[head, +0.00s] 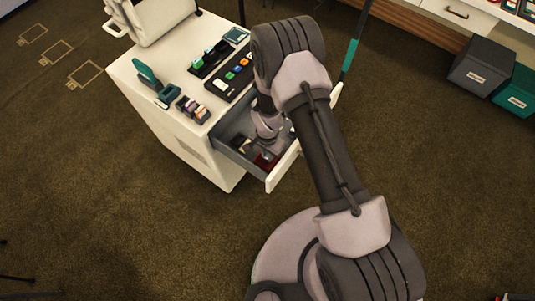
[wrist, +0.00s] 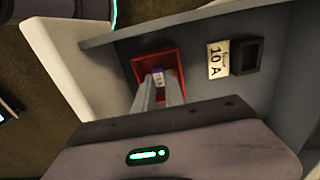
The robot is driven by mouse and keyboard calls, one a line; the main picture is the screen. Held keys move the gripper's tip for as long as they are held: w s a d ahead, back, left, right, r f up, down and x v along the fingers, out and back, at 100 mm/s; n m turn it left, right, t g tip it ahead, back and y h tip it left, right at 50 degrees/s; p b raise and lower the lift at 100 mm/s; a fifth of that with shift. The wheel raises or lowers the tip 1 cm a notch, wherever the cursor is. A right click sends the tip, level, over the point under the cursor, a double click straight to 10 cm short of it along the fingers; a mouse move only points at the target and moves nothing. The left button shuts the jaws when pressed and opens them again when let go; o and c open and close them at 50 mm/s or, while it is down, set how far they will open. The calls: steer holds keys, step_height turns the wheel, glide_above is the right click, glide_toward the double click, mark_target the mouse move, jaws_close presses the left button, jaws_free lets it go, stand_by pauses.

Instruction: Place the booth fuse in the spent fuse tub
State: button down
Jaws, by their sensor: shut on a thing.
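In the wrist view the fuse (wrist: 158,73), a small piece with a purple and white label, sits between the tips of my gripper (wrist: 158,81). My gripper is shut on it. The red tub (wrist: 181,58), which looks like the spent fuse tub, lies around and behind the fingertips in the open drawer. I cannot tell whether the fuse touches the tub's floor. In the head view my gripper points down into the drawer, mostly hidden by my arm, and part of the red tub (head: 264,161) shows below it.
The drawer (head: 284,168) of the white cabinet (head: 180,132) is pulled open. A "10 A" label (wrist: 217,60) and a dark holder (wrist: 246,56) are right of the tub in the wrist view. Small items crowd the cabinet top. Grey (head: 484,66) and teal (head: 516,92) bins stand far right.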

steer(key=c, duration=1.7)
jaws_free()
steer(key=shift+f, duration=0.1)
steer(key=d+r+t+p, duration=0.1)
steer(key=d+r+p, duration=0.1)
steer(key=r, duration=1.6)
steer(key=d+r+t+p, duration=0.1)
steer(key=d+r+p, duration=0.1)
steer(key=r, duration=1.6)
steer(key=s+d+r+n+t+y, duration=0.2)
steer(key=s+d+r+n+t, duration=0.1)
steer(key=s+r, duration=1.3)
steer(key=shift+s+d+r+t, duration=0.15)
steer(key=shift+s+d+t, duration=0.25)
steer(key=shift+s+d, duration=0.25)
